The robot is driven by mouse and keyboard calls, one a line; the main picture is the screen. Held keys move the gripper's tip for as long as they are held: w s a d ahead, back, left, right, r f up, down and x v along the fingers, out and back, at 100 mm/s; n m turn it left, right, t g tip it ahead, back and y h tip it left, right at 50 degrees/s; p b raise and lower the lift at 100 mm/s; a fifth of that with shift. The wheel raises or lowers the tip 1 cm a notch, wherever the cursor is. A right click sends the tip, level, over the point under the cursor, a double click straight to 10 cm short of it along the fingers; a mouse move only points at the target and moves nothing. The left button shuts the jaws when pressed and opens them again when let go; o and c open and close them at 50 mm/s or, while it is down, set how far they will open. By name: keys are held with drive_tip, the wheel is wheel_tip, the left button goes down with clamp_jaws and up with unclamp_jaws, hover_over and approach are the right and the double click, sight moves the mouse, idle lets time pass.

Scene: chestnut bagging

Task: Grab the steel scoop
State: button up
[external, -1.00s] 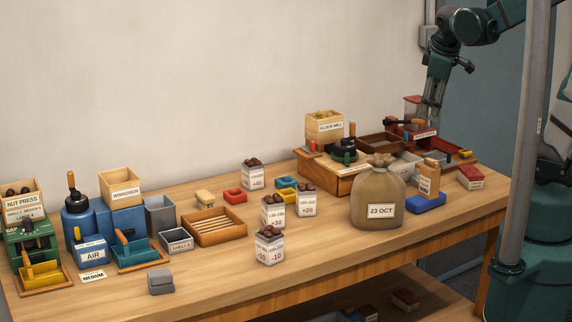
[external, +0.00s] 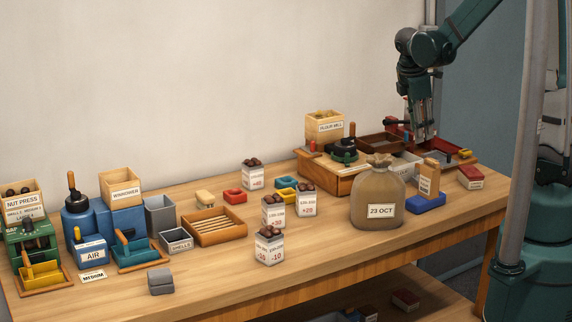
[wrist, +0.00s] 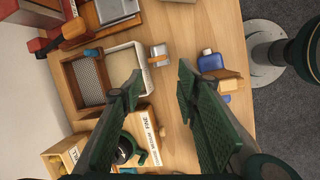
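A small grey metal piece (wrist: 160,53), which looks like the steel scoop, lies beside a cream tray (wrist: 128,68) in the wrist view. A light brown edge shows on it. I cannot make it out in the external view, where the sack and other items crowd that area. My gripper (wrist: 160,82) is open and empty, with its two dark green fingers wide apart. In the wrist view the metal piece shows just beyond the gap between the fingertips. In the external view my gripper (external: 421,137) points down over the back right of the bench.
A sack (external: 378,190) labelled 23 OCT stands in front of the cream tray. A blue item with a wooden block (external: 428,185) is at its right. A red-and-white box (external: 470,177) sits near the bench's right end. The flour mill (external: 324,126) stands to the left.

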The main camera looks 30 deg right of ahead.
wheel_tip(320, 180, down, 6)
drive_tip(key=w+d+n+g+h, duration=0.1)
drive_tip(key=w+n, duration=0.1)
drive_tip(key=n, duration=0.1)
drive_tip(key=shift+w+f, duration=0.15)
drive_tip(key=shift+w, duration=0.1)
drive_tip(key=shift+x, duration=1.3)
drive_tip(key=shift+d+f, duration=0.1)
drive_tip(key=shift+f, duration=0.05)
drive_tip(key=shift+x, duration=2.4)
drive_tip(key=shift+s, duration=0.1)
drive_tip(key=c, duration=0.6)
